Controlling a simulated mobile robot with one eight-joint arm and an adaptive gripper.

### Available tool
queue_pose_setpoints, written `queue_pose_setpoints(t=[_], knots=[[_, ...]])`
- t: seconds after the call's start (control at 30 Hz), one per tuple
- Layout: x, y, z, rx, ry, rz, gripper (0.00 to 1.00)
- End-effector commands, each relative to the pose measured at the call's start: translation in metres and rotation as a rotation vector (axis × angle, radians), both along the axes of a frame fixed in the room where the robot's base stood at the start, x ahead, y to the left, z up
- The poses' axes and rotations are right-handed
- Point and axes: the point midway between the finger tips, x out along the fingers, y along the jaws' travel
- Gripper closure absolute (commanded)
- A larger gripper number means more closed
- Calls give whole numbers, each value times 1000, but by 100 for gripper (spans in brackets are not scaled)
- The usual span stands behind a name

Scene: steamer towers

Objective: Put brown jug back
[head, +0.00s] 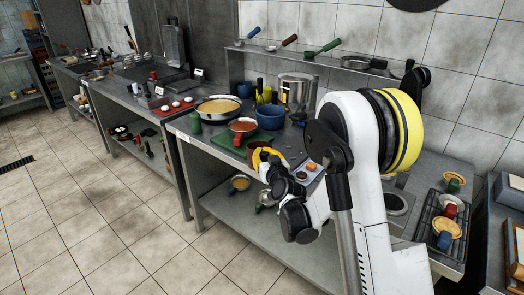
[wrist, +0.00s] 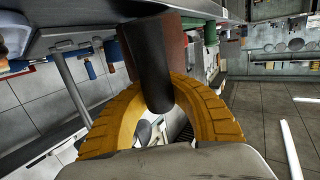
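A brown jug (head: 256,149) is at the front edge of the steel counter, partly hidden behind my gripper (head: 264,159). In the wrist view the jug (wrist: 173,42) shows as a brown body with a dark, rounded handle in front. The yellow fingers of my gripper (wrist: 155,88) curve in from both sides and close around this dark handle. The fingertips are partly hidden behind it. I cannot tell whether the jug's base touches the counter.
Beside the jug are a red-brown bowl (head: 243,125) on a green board (head: 216,142), a blue bowl (head: 270,117), a wide pan (head: 218,106) and a steel pot (head: 297,90). A wall shelf (head: 300,55) holds pans.

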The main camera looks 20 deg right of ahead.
Motion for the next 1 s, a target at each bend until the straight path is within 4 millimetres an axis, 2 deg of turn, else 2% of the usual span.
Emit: queue_pose_setpoints(t=[0.03, 0.2, 0.8, 0.83, 0.9, 0.93, 1.0], knots=[[0, 0, -8, 0, 0, 0, 100], [0, 0, -17, 0, 1, 0, 100], [0, 0, -19, 0, 1, 1, 100], [0, 0, -19, 0, 1, 1, 98], [0, 0, -19, 0, 1, 1, 77], [0, 0, -19, 0, 1, 1, 69], [0, 0, -19, 0, 1, 1, 69]])
